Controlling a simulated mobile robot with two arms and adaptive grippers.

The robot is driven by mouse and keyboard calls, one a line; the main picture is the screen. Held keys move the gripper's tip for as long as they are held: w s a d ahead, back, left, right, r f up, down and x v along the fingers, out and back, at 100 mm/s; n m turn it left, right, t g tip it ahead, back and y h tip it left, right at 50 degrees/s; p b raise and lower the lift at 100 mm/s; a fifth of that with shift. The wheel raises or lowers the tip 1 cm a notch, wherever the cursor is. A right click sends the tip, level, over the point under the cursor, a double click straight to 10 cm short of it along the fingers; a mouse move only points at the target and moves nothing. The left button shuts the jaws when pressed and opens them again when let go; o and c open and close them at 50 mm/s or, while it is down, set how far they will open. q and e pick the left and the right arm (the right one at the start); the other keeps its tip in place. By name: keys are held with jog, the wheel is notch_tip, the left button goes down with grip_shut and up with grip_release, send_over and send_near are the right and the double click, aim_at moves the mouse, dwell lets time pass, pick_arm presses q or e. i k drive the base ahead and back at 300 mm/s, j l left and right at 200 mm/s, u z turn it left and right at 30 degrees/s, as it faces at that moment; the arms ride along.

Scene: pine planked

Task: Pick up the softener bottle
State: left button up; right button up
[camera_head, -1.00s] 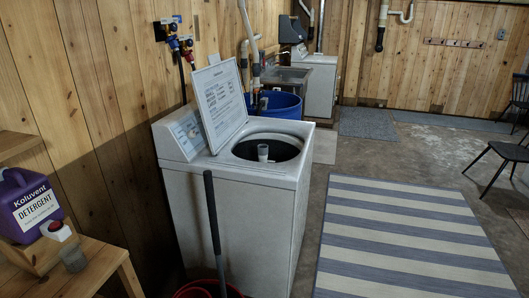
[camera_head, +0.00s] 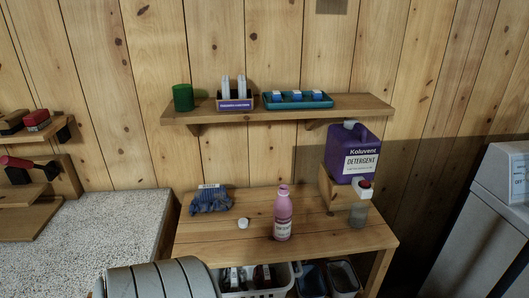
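A pink bottle (camera_head: 283,216) with a pale label stands upright on the wooden table, near its front edge. It is the likely softener bottle, but its label is too small to read. Its top is pale and narrow. A small white cap-like piece (camera_head: 243,223) lies on the table to its left. Neither of my grippers shows in the head view. Nothing is seen touching the bottle.
On the wooden table (camera_head: 225,248), a purple detergent jug (camera_head: 352,152) on a stand and a clear cup (camera_head: 358,216) are right of the bottle, a blue cloth (camera_head: 211,203) left. A wall shelf (camera_head: 350,106) hangs above; a white basket (camera_head: 283,281) is below.

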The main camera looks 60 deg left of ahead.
aim_at(283, 205)
jog(key=u, duration=1.75)
